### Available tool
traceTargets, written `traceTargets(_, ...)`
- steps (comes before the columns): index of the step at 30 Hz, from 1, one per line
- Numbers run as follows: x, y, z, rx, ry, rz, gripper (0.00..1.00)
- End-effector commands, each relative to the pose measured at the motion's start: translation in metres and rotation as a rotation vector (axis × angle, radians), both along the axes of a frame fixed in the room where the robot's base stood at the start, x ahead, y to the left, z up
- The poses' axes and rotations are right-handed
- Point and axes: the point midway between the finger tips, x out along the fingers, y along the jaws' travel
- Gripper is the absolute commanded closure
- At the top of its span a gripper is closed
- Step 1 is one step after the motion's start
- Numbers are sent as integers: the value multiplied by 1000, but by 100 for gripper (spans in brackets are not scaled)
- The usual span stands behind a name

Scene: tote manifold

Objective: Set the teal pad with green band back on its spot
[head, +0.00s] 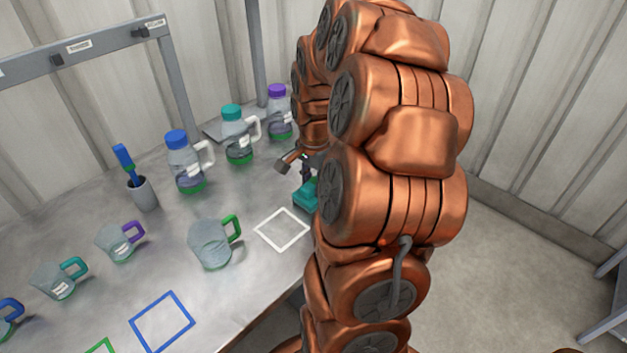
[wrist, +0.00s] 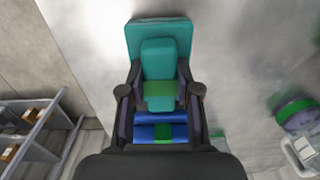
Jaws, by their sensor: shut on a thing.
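The teal pad (wrist: 160,32) shows in the wrist view as a flat teal plate with a raised teal grip and a green band (wrist: 160,90). My gripper (wrist: 160,96) is shut on that grip, one finger on each side. In the head view the teal pad (head: 305,197) is at the table's right edge, partly hidden by my arm. I cannot tell whether it touches the table. A white square outline (head: 282,229) lies empty just left of and nearer than the pad. A blue square outline (head: 162,322) and a green outline (head: 100,347) are farther left.
A clear mug with a green handle (head: 212,246) stands beside the white outline. Bottles with blue (head: 186,165), teal (head: 237,138) and purple (head: 280,115) caps stand behind. A grey cup (head: 144,194) holds a blue brush. More mugs stand left.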

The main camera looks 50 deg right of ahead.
Motion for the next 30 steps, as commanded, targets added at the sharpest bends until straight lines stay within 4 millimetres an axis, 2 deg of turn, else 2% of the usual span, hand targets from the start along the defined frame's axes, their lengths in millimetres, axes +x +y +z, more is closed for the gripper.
traceTargets(12, 0, 0, -6, 0, 0, -1, 100)
traceTargets(13, 0, 0, -5, 0, 0, -1, 66)
traceTargets(18, 0, 0, -4, 0, 0, -1, 48)
traceTargets(20, 0, 0, -4, 0, 0, -1, 43)
traceTargets(30, 0, 0, -2, 0, 0, 0, 43)
